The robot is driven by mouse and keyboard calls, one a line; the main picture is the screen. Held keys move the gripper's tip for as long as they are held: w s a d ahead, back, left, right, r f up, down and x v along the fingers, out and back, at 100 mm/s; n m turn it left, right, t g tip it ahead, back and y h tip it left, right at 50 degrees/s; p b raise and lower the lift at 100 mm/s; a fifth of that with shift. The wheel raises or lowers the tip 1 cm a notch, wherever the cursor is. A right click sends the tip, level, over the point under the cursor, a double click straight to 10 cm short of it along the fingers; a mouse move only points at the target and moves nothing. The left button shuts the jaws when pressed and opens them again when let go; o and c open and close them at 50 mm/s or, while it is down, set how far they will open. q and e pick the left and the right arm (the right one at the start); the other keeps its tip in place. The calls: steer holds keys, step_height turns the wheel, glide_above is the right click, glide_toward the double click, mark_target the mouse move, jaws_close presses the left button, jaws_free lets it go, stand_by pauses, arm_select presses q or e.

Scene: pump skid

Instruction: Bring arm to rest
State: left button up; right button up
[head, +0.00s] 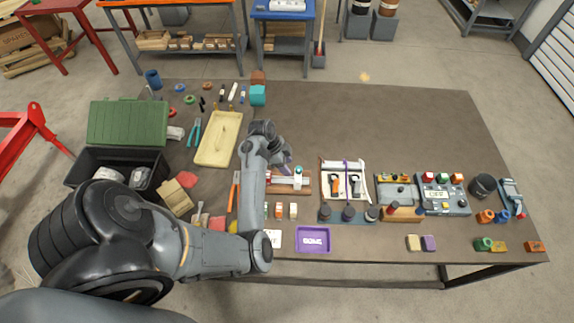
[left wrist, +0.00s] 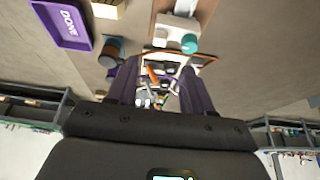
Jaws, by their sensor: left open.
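My left arm comes in from the lower left in the head view, bends over the table and points its left gripper (head: 286,165) down. The purple fingers of this gripper also show in the left wrist view (left wrist: 160,88), spread apart with nothing held between them. The gripper is close to a wooden-based fixture (head: 303,189) with a white block and a teal knob; in the left wrist view the teal knob (left wrist: 189,43) lies beyond the fingers. I cannot tell the exact gap between them. My right gripper is in neither view.
The brown table (head: 400,125) is clear at the back right. A purple tray (head: 314,240) lies at the front edge. A white-framed rack (head: 345,166) and a control box (head: 443,207) stand to the right. A yellow tray (head: 207,152) and an open green-lidded box (head: 128,122) are left.

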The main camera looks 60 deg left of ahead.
arm_select(q)
steer(key=shift+s, duration=0.1)
steer(key=s+r+m+g+y+p, duration=0.2)
steer(key=s+m+g+y+p, duration=0.3)
steer(key=s, duration=0.8)
steer(key=d+r+n+t+h+p, duration=0.1)
steer(key=d+r+n+p, duration=0.1)
steer(key=d+r, duration=0.3)
steer(key=s+d+r+n+t+h+p, duration=0.1)
steer(key=d+r+n, duration=0.3)
steer(key=d, duration=1)
steer(key=d+r+n+t+p, duration=0.2)
steer(key=d+r+n, duration=0.1)
steer(key=d+r, duration=0.5)
steer(key=shift+s+d+t+h+p, duration=0.2)
steer(key=shift+d+t+h+p, duration=0.15)
steer(key=shift+d, duration=0.4)
